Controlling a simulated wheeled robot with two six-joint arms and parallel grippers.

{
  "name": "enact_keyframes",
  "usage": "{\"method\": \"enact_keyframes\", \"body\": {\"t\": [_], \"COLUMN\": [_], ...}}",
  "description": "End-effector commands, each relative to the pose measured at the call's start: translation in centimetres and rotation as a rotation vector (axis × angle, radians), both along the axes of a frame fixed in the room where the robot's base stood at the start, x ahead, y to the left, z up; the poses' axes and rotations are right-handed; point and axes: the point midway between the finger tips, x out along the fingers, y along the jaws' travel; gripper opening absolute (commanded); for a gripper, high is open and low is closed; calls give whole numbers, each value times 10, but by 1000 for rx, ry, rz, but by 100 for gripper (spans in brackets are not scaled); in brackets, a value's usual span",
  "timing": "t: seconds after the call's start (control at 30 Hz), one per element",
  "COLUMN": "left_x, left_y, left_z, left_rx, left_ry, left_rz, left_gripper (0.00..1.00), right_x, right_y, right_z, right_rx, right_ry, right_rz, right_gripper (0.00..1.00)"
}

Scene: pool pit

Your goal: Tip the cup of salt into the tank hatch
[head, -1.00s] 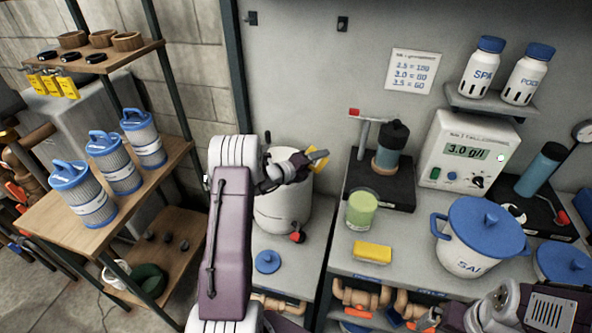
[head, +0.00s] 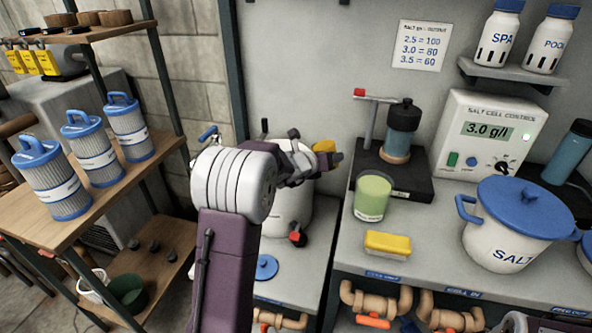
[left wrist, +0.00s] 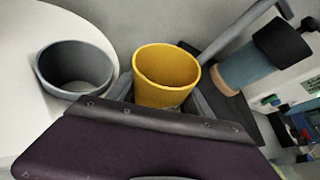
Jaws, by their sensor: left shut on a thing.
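My left gripper (left wrist: 163,98) is shut on a yellow cup (left wrist: 165,72). The cup's open mouth faces the wrist camera; I cannot make out salt inside. In the head view the cup (head: 323,147) is partly hidden by the gripper (head: 322,161), above the right side of the white tank (head: 291,208). The tank hatch is a grey round collar (left wrist: 76,68) with a dark opening, left of the cup and apart from it in the left wrist view. In the head view my left arm hides the hatch. My right gripper is not in view.
A pump on a black base (head: 393,178) stands right of the tank. A green-filled beaker (head: 373,196), a yellow sponge (head: 387,244) and a blue-lidded salt pot (head: 505,240) are on the bench. A blue disc (head: 262,267) lies before the tank. Shelves with filters (head: 92,150) stand left.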

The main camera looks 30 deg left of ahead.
Motion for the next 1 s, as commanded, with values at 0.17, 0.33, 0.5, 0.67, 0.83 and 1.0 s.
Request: {"method": "enact_keyframes", "body": {"t": [0.17,0.33,0.5,0.67,0.83,1.0], "left_x": [0,0,0,0,0,0], "left_y": [-8,-13,-20,-22,-23,-23], "left_z": [-12,-16,15,27,31,42], "left_rx": [95,189,294,353,373,374], "left_ry": [-7,-9,-11,-10,-10,-10], "left_rz": [-1,-2,-2,-2,0,0], "left_gripper": [16,16,16,16,16,16], "right_x": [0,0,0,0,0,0], "right_y": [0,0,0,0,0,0], "right_z": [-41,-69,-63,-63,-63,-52], "right_rx": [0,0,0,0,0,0], "right_ry": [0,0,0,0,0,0], "right_rz": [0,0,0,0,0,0], "right_gripper": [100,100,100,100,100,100]}}
